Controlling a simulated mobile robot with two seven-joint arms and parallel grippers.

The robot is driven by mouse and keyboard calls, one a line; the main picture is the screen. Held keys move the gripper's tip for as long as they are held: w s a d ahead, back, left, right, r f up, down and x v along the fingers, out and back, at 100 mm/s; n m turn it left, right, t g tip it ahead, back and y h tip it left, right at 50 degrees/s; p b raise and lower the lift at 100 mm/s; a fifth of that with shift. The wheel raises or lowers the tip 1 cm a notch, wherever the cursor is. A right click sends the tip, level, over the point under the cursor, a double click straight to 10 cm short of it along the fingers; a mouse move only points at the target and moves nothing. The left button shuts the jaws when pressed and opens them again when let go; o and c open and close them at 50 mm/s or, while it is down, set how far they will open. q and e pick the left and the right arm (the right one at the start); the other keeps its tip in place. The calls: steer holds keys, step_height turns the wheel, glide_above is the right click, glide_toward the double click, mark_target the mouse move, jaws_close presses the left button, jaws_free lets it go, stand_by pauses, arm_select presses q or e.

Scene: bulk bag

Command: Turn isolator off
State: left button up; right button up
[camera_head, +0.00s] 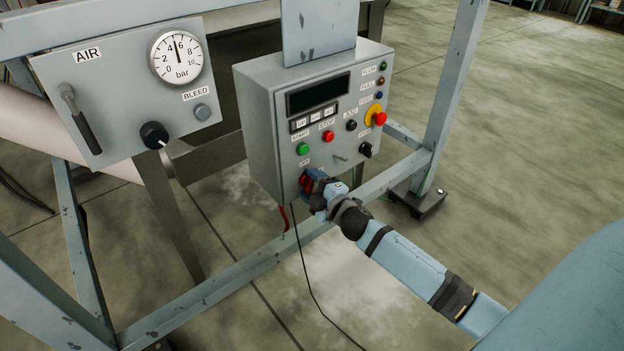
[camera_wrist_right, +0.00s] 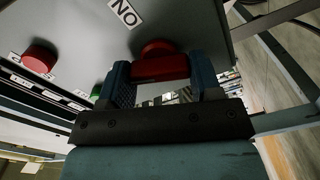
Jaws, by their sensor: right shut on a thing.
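The isolator is a red rotary handle (camera_head: 306,182) low on the left of the grey control box (camera_head: 262,128). In the right wrist view the red handle (camera_wrist_right: 160,68) sits between the two blue fingers, below an upside-down label reading ON. My right gripper (camera_head: 314,184) is at the box face and shut on the handle. It also shows in the right wrist view (camera_wrist_right: 160,82), with a finger on each side of the handle. The gripper hides part of the handle and its labels in the head view. My left gripper is not in view.
The box also carries a green start button (camera_head: 303,148), a red stop button (camera_head: 328,136), a red-and-yellow emergency stop (camera_head: 377,116) and a dark display (camera_head: 318,94). A grey air panel (camera_head: 125,80) with a gauge and lever stands to the left. A steel frame beam (camera_head: 240,270) runs below the box.

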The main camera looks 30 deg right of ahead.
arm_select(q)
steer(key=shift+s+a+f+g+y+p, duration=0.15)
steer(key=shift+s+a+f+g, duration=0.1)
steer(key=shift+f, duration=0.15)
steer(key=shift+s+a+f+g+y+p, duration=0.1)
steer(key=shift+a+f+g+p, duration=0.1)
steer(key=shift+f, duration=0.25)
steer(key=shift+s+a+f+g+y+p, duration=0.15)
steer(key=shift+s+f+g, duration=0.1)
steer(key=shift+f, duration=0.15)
arm_select(e)
steer(key=shift+n, duration=2.2)
steer(key=o, duration=0.9)
arm_select(q)
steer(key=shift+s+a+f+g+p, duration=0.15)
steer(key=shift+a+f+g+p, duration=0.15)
steer(key=shift+p, duration=0.25)
arm_select(e)
steer(key=shift+s+d, duration=0.15)
steer(key=shift+s, duration=2.15)
steer(key=shift+s+d, duration=0.2)
steer(key=shift+s, duration=2.1)
steer(key=shift+s+d, duration=0.15)
steer(key=shift+s, duration=2.15)
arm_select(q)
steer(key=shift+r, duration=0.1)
